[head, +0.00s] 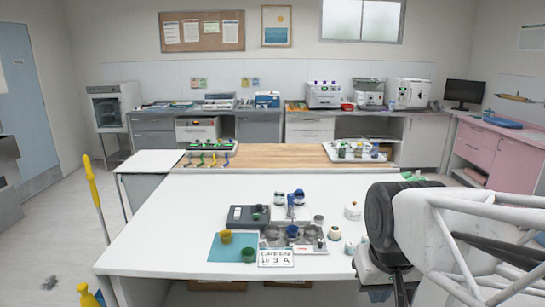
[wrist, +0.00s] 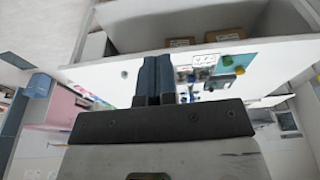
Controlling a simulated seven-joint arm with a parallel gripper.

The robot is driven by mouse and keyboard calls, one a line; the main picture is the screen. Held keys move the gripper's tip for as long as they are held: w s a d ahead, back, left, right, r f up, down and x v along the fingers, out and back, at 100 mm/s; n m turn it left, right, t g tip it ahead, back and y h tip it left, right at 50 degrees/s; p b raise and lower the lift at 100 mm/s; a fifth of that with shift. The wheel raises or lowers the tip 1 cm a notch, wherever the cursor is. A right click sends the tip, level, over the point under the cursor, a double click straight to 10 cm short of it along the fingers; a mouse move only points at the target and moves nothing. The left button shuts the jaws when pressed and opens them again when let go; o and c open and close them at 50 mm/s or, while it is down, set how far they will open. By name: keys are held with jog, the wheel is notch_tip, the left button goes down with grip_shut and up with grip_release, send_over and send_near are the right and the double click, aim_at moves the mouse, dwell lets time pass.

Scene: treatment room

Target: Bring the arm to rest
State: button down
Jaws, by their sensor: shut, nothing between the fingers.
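My gripper (wrist: 154,62) shows in the wrist view, its two dark fingers side by side and shut with nothing between them. Behind the fingers, the white table (wrist: 115,78) appears with its items small and turned over. In the head view my arm (head: 450,225) fills the right side, its white and dark parts covering the right end of the white table (head: 150,245). I cannot make out the fingertips in the head view.
On the table stand a dark scale-like device (head: 247,217), a teal mat (head: 222,248) with yellow and green cups, a metal tray (head: 290,243), a label card (head: 275,258) and small jars. A yellow-handled pole (head: 95,195) leans at the left. The table's left front is clear.

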jog(key=s, duration=0.1)
jog(key=s+f, duration=0.1)
jog(key=s, duration=0.1)
jog(key=s+f, duration=0.1)
jog(key=s, duration=0.1)
jog(key=shift+d+f, duration=0.2)
jog(key=shift+d, duration=0.1)
jog(key=shift+w, duration=0.1)
dwell(1.6)
